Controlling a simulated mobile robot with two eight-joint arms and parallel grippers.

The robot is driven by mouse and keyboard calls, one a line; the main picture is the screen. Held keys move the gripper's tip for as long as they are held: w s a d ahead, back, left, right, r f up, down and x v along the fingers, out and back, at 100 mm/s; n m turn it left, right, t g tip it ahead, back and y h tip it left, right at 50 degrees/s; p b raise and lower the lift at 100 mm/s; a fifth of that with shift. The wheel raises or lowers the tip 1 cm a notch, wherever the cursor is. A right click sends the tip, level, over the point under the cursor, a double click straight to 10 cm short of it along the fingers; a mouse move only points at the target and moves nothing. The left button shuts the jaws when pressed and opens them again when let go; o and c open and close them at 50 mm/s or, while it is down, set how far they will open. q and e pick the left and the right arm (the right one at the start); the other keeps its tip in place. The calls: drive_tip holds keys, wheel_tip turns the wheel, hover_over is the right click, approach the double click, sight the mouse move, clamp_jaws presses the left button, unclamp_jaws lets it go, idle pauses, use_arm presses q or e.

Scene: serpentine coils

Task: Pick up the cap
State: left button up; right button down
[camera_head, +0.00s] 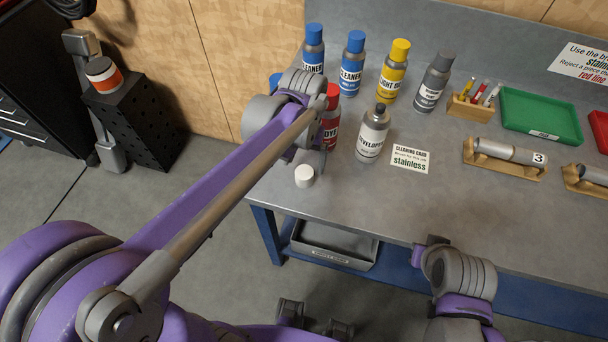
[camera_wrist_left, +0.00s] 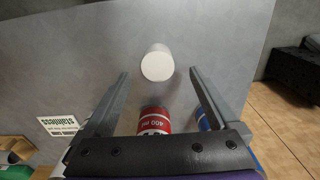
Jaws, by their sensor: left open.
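The white cap (camera_head: 304,176) stands on the grey bench top near its left front corner. It also shows in the left wrist view (camera_wrist_left: 157,62), ahead of the fingers and roughly midway between their lines. My left gripper (camera_head: 322,163) is above the bench, just beside the cap and apart from it. In the wrist view my left gripper (camera_wrist_left: 159,82) is open, with nothing between its fingers. The developer can (camera_head: 372,135) stands upright with a bare dark nozzle. My right arm shows at the lower right, over the bench's front edge; its jaw state cannot be made out.
A red can (camera_head: 331,118) stands close to my left gripper, partly hidden by it. Blue (camera_head: 354,65), yellow (camera_head: 393,72) and grey (camera_head: 433,82) topped cans stand behind. A cleaning card (camera_head: 410,159) lies right of the developer can. The bench front is clear.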

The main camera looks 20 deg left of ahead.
sight(304, 172)
use_arm(q)
drive_tip(key=shift+s+d+f, duration=0.1)
drive_tip(key=shift+f, duration=1.25)
drive_tip(key=shift+s+d+f, duration=0.1)
drive_tip(key=shift+f, duration=1.2)
drive_tip(key=c, duration=1.4)
